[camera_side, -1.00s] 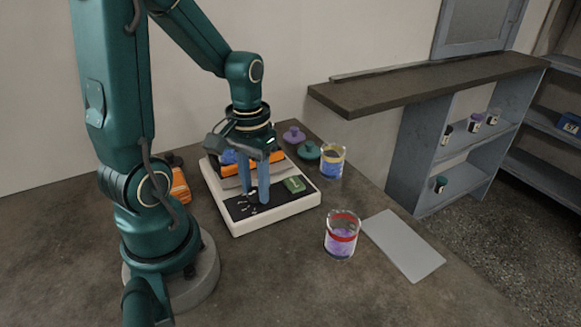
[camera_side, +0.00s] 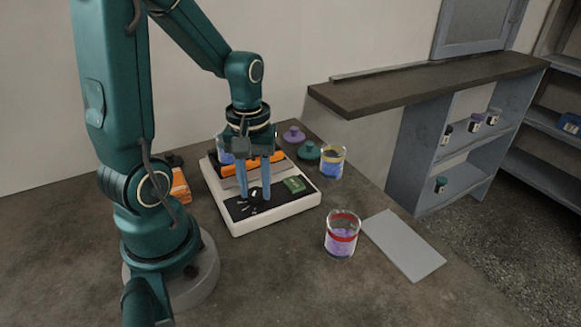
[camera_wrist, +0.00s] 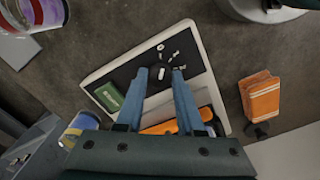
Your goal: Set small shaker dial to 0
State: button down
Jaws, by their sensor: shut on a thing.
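The small shaker has a white base (camera_side: 287,209) with a black front panel and a green display (camera_side: 295,185). Its small black dial (camera_wrist: 161,80) has a white pointer line and pale marks around one side. In the wrist view the pointer runs roughly up and down the picture. My gripper (camera_side: 256,196) points down at the panel with its blue fingers on either side of the dial, shut on it. The wrist view also shows the fingertips (camera_wrist: 161,74) flanking the dial. The numbers by the marks are too small to read.
An orange bar (camera_side: 266,161) and a partly hidden glass (camera_side: 223,148) are on the shaker. Glass jars stand at its right (camera_side: 332,163) and front right (camera_side: 341,235), near a grey plate (camera_side: 404,245). Purple (camera_side: 293,135) and green (camera_side: 307,151) lids lie behind. An orange block (camera_side: 180,187) lies left.

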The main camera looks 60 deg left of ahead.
aim_at(256, 191)
jog(key=shift+n, duration=1.1)
jog(key=c, duration=0.5)
grip_release()
jog(key=shift+r, duration=2.55)
